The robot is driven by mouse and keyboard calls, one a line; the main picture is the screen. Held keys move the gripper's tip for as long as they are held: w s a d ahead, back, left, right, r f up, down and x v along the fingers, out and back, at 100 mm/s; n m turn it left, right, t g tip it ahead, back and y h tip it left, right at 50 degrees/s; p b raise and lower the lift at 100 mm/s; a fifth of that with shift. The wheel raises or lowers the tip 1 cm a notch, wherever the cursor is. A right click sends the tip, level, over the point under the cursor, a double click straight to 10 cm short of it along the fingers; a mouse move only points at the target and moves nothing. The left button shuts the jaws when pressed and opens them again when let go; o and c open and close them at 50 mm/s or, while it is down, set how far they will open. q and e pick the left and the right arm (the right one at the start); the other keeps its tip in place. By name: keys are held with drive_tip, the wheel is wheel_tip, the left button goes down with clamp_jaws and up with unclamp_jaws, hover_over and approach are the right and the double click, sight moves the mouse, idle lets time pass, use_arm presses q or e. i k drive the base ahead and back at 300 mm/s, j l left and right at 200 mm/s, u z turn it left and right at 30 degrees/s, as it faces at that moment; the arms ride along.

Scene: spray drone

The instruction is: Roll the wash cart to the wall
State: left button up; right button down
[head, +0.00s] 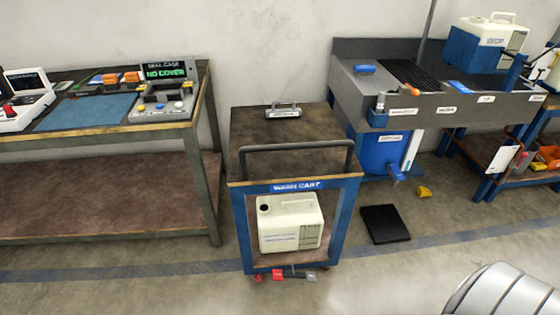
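The wash cart (298,186) stands in the middle of the head view, between the workbench and the sink unit. It has a blue frame, a brown top and a dark push handle (292,147) on its near side. A cream jug (290,222) with a dark opening stands on its lower shelf. Red and grey tabs (290,275) show at the cart's near bottom edge. The pale wall (270,45) is behind the cart. A small metal bracket (284,111) shows at the cart's far edge; I cannot tell whether the cart touches the wall. Neither gripper is in view.
The workbench (100,133) with a lower shelf is at left. The grey sink unit (440,108) stands at right, with a blue bin (380,155) under it. Floor in front is open.

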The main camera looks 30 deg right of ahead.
sight(310, 152)
drive_tip(key=z, duration=1.05)
